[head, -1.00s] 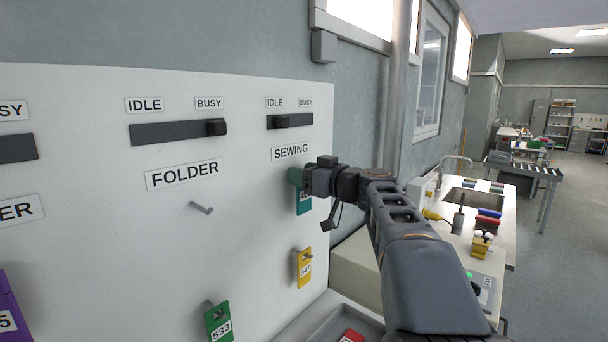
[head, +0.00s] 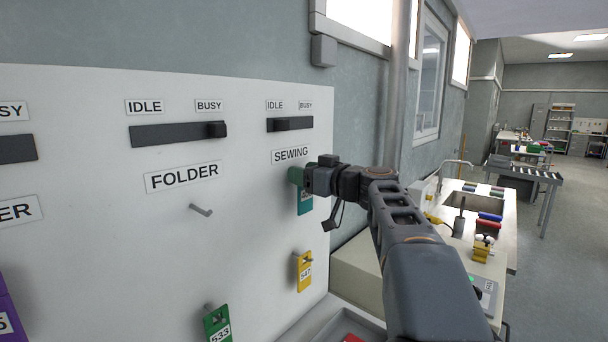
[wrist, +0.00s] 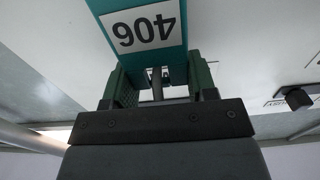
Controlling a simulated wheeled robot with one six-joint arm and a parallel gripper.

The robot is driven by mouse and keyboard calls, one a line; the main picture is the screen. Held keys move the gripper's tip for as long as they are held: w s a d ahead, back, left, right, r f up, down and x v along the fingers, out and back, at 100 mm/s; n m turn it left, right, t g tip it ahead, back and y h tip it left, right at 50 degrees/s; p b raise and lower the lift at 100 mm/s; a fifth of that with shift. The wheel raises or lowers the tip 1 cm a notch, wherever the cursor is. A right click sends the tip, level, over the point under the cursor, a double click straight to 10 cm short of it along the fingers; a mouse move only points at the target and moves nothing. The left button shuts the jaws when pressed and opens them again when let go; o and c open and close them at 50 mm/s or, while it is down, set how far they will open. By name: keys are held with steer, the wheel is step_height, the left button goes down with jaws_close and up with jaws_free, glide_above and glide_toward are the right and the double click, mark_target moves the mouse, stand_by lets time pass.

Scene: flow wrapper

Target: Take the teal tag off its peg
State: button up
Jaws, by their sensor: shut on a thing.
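The teal tag (head: 305,205) hangs under the SEWING label on the white board, partly hidden behind my gripper. In the wrist view the teal tag (wrist: 176,62) shows upside down with the number 406. My gripper (head: 298,178) is at the tag's top end, and its green fingers (wrist: 160,85) stand on both sides of the tag, shut on it. A grey peg (wrist: 157,84) shows between the fingers. I cannot tell whether the tag is still around the peg.
A yellow tag (head: 304,271) hangs below, and a green tag (head: 217,324) hangs lower left. An empty peg (head: 201,210) sits under the FOLDER label (head: 183,176). Sliders stand above. A grey tray (head: 340,322) lies below the board.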

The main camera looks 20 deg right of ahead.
steer(key=b+v, duration=0.4)
steer(key=v, duration=0.4)
steer(key=shift+s+b, duration=0.3)
steer(key=shift+b, duration=0.05)
stand_by(1.0)
steer(key=shift+d, duration=0.1)
stand_by(0.3)
